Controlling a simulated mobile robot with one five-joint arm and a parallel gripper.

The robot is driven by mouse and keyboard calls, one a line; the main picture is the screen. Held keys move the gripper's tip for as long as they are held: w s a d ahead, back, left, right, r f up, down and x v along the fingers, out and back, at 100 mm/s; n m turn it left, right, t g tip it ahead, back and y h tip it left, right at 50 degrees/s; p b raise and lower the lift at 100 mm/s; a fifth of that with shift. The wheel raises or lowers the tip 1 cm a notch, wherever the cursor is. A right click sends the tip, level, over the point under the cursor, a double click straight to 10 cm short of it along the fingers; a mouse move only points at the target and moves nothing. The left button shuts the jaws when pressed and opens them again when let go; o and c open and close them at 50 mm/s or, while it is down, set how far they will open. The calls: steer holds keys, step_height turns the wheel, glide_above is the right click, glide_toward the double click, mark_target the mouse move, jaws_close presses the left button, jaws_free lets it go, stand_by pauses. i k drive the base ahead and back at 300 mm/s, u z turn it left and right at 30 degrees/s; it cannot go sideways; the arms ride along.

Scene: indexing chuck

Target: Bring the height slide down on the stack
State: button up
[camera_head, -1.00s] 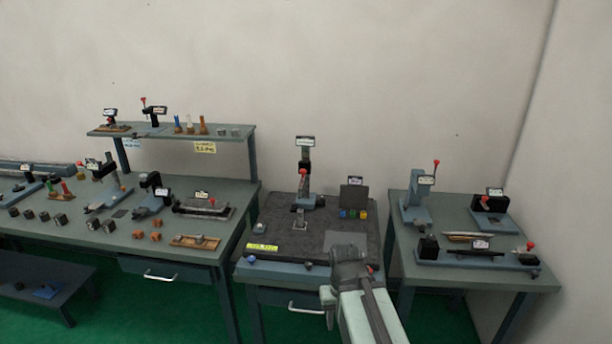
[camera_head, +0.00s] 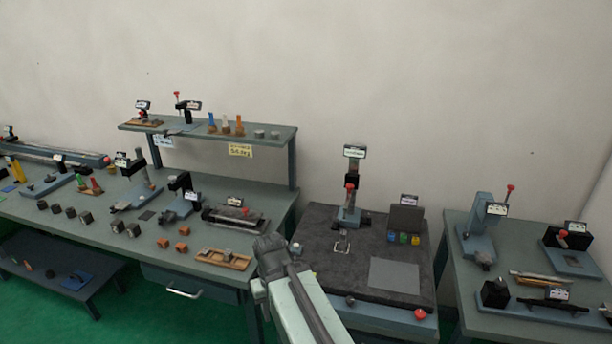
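The height slide (camera_head: 351,187) is a dark block with a red knob on an upright blue-grey column, which bears a label at its top. It stands at the back of the dark mat (camera_head: 325,262) on the middle table. A small bright metal piece (camera_head: 342,245) sits in front of the column's foot; I cannot tell whether it is the stack. My gripper (camera_head: 268,247) is at the left front edge of the middle table, well short of the column. It is seen from behind, and its fingers are too small and dark to read.
A grey plate (camera_head: 394,274) lies on the mat's right front. Several coloured blocks (camera_head: 403,238) stand by a dark panel (camera_head: 406,219). The left bench (camera_head: 85,232) carries many fixtures and blocks. The right table (camera_head: 462,270) holds more devices. A red knob (camera_head: 420,314) sits at the front edge.

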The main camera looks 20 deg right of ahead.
mark_target(351, 181)
steer(key=u, duration=0.25)
steer(key=i, duration=1.15)
steer(key=z, duration=0.2)
